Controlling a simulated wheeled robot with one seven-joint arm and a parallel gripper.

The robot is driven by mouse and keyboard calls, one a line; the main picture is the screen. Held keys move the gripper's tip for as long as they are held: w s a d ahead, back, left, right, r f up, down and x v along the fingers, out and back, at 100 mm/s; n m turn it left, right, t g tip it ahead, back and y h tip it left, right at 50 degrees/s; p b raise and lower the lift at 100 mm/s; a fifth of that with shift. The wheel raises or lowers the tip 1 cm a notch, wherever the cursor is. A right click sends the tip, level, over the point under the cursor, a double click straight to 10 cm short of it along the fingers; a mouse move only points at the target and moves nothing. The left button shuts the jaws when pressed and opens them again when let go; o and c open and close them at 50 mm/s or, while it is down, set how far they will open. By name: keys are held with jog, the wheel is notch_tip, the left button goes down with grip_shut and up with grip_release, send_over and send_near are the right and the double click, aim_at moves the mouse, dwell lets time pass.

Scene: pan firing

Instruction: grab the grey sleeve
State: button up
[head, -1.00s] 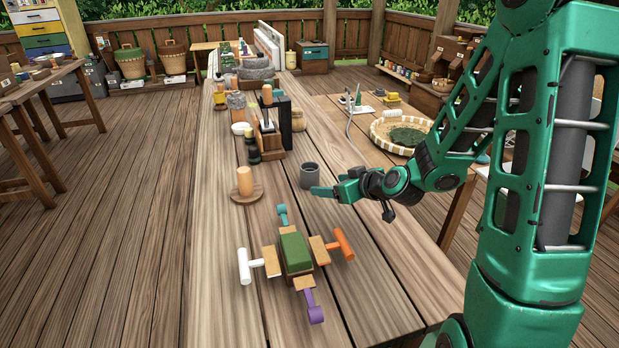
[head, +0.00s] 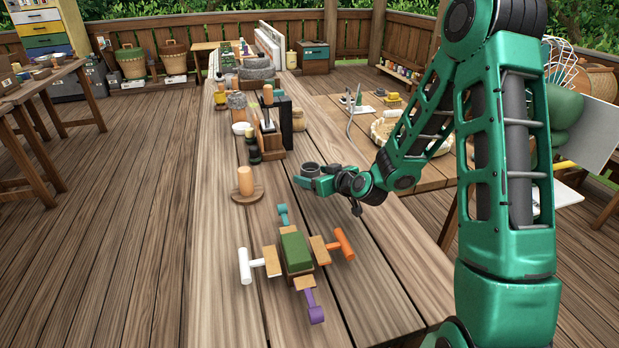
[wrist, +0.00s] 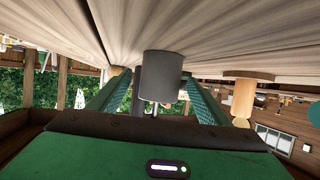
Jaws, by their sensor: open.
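The grey sleeve (head: 310,168) is a short upright cylinder on the long wooden table, partly hidden behind my gripper (head: 308,183) in the head view. In the wrist view, which is upside down, the sleeve (wrist: 161,78) shows in the middle, between the two green fingers. The fingers are spread with a finger on each side of it. I cannot tell how deep it sits between them or whether either finger touches it.
A wooden peg on a round base (head: 245,182) stands left of the sleeve. A green block with several coloured handles (head: 295,252) lies nearer. Dark stacked pieces (head: 253,150) and a wooden stand (head: 270,135) are behind. Table between peg and sleeve is clear.

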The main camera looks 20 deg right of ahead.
jog(key=shift+x, duration=1.3)
jog(key=c, duration=1.3)
